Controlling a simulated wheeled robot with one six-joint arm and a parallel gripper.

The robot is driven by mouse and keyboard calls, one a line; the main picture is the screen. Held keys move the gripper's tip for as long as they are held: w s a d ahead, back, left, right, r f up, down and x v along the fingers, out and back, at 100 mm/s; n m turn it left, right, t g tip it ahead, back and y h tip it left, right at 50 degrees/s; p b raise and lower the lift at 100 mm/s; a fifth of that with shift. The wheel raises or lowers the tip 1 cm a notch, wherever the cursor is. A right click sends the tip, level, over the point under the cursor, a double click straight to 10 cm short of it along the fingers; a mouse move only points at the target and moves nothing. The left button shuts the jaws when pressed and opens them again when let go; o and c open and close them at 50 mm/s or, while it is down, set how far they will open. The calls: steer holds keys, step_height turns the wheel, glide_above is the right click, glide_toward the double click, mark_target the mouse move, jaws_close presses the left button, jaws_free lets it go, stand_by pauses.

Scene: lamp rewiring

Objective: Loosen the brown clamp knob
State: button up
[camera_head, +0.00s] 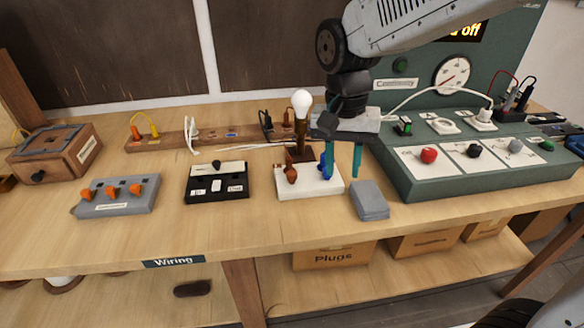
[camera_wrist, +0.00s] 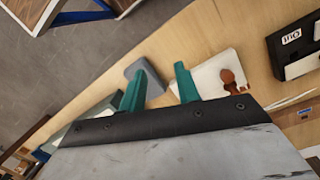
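The brown clamp knob (camera_head: 291,173) stands on the left part of a white block (camera_head: 318,187), with a lamp's brown stem and white bulb (camera_head: 302,102) behind it. It also shows in the wrist view (camera_wrist: 229,77), to the right of my fingers. A blue knob (camera_head: 326,166) is on the block's right part, close to my left finger; I cannot tell whether they touch. My gripper (camera_head: 343,170) points down with its two teal fingers apart and nothing seen between them. It is over the block's right edge, right of the brown knob. The wrist view shows the fingers (camera_wrist: 160,72) apart too.
A grey block (camera_head: 369,200) lies just right of the white block. A black switch box (camera_head: 217,181) and a grey box with orange knobs (camera_head: 117,195) are to the left. A green console (camera_head: 480,170) stands to the right. The bench front is clear.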

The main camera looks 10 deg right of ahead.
mark_target(292, 172)
steer(key=w+a+m, duration=0.2)
steer(key=w+m, duration=0.1)
steer(key=w+a+f+m, duration=0.1)
steer(key=w+a+m, duration=0.2)
steer(key=w+m, duration=0.1)
steer(key=w+a+f+m+t, duration=0.1)
steer(key=w+a+m, duration=0.2)
steer(key=w+m, duration=0.1)
steer(key=shift+f, duration=0.15)
steer(key=shift+w+a+m, duration=0.15)
steer(key=shift+w+m, duration=0.05)
steer(key=shift+m, duration=0.9)
step_height(292, 172, down, 8)
steer(key=shift+r, duration=0.1)
jaws_close()
